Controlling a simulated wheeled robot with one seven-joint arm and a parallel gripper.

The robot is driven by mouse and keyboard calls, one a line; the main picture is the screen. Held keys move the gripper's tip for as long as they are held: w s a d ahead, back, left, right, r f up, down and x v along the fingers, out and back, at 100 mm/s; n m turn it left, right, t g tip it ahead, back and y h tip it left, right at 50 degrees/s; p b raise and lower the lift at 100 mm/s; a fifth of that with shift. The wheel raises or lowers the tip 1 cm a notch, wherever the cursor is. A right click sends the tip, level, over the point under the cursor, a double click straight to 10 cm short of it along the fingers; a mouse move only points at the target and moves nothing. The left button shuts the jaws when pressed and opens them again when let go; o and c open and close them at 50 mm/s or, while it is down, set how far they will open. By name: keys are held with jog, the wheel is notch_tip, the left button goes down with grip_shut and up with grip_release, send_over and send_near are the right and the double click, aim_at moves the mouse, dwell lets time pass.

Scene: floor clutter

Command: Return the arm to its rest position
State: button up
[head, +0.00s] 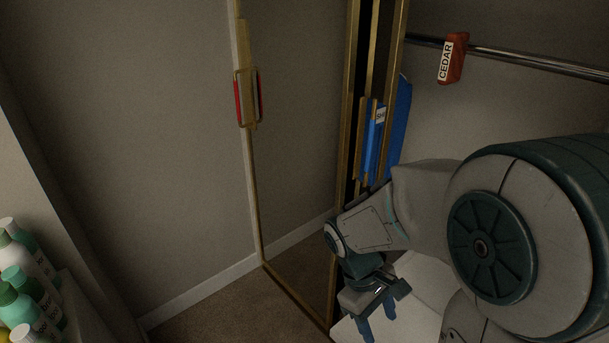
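My arm comes in from the right side of the head view and reaches down toward the lower middle. My gripper (377,321) is at its end, low in the picture, with its blue fingers pointing down. The two fingers stand apart with nothing visible between them, so it looks open and empty. A white surface shows just behind and below the gripper; I cannot tell whether they touch.
A gold-framed sliding door (255,205) with a red-edged handle (248,98) stands left of my arm. A blue item (398,125) is behind the frames. A cedar block (452,59) hangs on a metal rod (540,62). Several bottles (28,285) stand at lower left. Carpet (235,315) is clear.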

jog(key=s+r+m+t+y+p, duration=0.3)
jog(key=r+m+t+p, duration=0.2)
jog(key=r, duration=1.1)
jog(key=d+m+p, duration=0.1)
jog(key=m, duration=0.2)
jog(key=shift+s+y, duration=0.15)
jog(key=shift+y, duration=0.25)
jog(key=shift+r, duration=0.1)
